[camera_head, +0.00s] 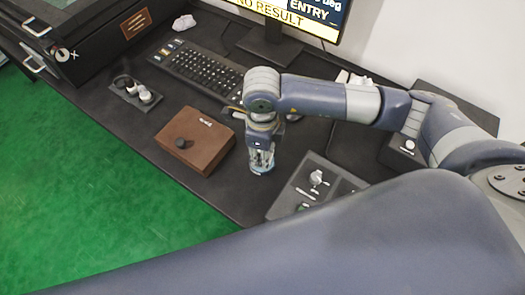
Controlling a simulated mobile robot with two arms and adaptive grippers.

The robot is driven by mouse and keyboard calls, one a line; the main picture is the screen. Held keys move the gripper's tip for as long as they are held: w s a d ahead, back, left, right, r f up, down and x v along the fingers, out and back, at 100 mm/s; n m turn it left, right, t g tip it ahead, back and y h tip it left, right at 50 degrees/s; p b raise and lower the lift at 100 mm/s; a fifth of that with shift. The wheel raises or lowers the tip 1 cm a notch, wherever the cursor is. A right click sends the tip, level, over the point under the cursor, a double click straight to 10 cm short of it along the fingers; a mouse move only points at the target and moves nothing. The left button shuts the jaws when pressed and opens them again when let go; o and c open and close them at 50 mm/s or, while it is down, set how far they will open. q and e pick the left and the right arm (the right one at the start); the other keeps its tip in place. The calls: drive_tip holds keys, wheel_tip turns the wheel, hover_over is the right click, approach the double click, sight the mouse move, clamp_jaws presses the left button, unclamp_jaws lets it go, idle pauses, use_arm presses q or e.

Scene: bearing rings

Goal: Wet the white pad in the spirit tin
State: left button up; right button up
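My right gripper (262,160) points straight down over the dark desk, between the brown box and the grey tray. Its fingers are around or just above a small light-blue round thing (262,170), which may be the spirit tin; the fingers cover most of it. I cannot tell whether they are shut on anything. No white pad can be made out for sure. A small white lump (184,22) lies behind the keyboard, and another white item (354,80) shows partly behind my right arm. My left gripper is not in view.
A brown box (196,140) with a dark knob stands left of the gripper. A grey tray (312,186) with small metal parts lies to its right. A keyboard (196,68), a holder with rings (136,92) and a monitor (290,18) stand farther back. My arm link hides the front.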

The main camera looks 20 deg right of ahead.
drive_tip(key=shift+f+b, duration=0.35)
drive_tip(key=shift+f, duration=0.05)
drive_tip(key=shift+f, duration=0.1)
idle(1.8)
drive_tip(key=shift+r+p, duration=1.75)
drive_tip(key=shift+r, duration=1.9)
drive_tip(key=shift+d+r+n, duration=0.35)
drive_tip(key=shift+r+n, duration=0.05)
drive_tip(key=shift+n, duration=0.6)
drive_tip(key=s+d+r+n, duration=0.1)
drive_tip(key=d+r+n, duration=0.2)
drive_tip(key=n, duration=0.8)
drive_tip(key=s+d+r+n, duration=0.1)
drive_tip(key=d+r+n, duration=0.2)
drive_tip(key=r+n, duration=0.3)
drive_tip(key=n, duration=0.5)
drive_tip(key=shift+s+d+r+n, duration=0.15)
drive_tip(key=shift+d+r+n, duration=0.15)
drive_tip(key=shift+n, duration=0.1)
